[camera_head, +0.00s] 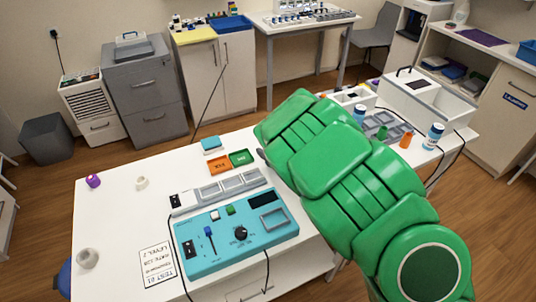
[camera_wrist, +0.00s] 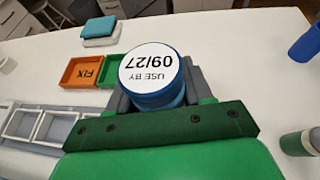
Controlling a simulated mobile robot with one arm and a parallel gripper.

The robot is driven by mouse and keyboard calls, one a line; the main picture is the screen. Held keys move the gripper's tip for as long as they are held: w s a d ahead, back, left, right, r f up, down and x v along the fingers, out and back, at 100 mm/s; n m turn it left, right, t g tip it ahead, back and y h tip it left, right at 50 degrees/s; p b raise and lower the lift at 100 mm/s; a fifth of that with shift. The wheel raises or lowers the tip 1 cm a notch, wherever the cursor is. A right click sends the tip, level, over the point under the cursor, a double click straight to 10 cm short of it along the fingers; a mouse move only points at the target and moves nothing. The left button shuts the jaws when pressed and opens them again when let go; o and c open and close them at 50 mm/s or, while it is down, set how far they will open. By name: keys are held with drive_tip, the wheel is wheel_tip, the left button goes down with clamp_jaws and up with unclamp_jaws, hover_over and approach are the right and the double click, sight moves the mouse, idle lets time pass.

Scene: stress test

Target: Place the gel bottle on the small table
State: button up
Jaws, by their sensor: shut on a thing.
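My gripper (camera_wrist: 155,100) is shut on a blue round bottle (camera_wrist: 152,78). Its white end label faces the wrist camera and reads "USE BY 09/27". Its side is mostly hidden, so I cannot read whether it says gel. In the head view my green arm hides the gripper and the held bottle. A white table (camera_head: 120,213) lies under the arm. A smaller white table (camera_head: 292,27) with racks on it stands at the back wall; I cannot tell which is the task's small table.
An orange tray (camera_head: 219,165), a green tray (camera_head: 242,158) and a teal control box (camera_head: 237,232) are on the near table. Two labelled bottles (camera_head: 433,136) (camera_head: 360,114) stand at right. Cables hang over the table edges. The near table's left part has bare room.

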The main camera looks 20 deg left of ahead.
drive_tip(key=shift+f, duration=1)
drive_tip(key=shift+f, duration=0.15)
drive_tip(key=o, duration=1.1)
drive_tip(key=shift+d, duration=0.1)
drive_tip(key=shift+v, duration=3.75)
